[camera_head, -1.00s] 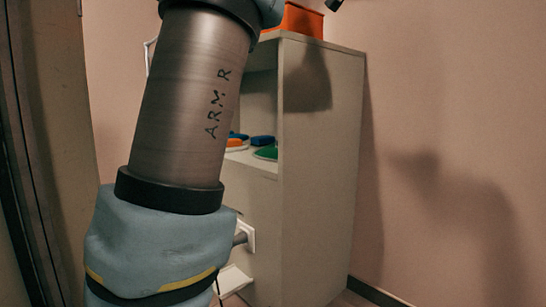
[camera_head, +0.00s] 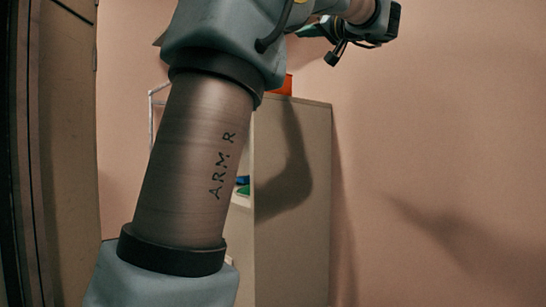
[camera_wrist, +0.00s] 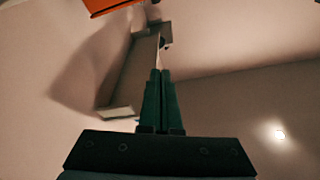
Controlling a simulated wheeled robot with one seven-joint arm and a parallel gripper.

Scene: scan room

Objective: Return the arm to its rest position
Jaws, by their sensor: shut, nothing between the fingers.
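My arm, marked "ARM R", rises through the left and middle of the head view, and its far end bends over to the top right. In the wrist view my gripper (camera_wrist: 160,72) points away from the camera, its two dark green fingers side by side and touching, with nothing between them. The fingers are clear of other things as far as I can see. In the head view the fingers are hard to make out among the arm parts at the top.
A pale cabinet (camera_head: 292,225) stands behind my arm. An orange bin (camera_head: 288,86) sits on top, partly hidden. Blue and green items (camera_head: 243,189) show on a shelf. The pinkish wall (camera_head: 440,130) at right is bare. A dark upright edge (camera_head: 20,150) is at far left.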

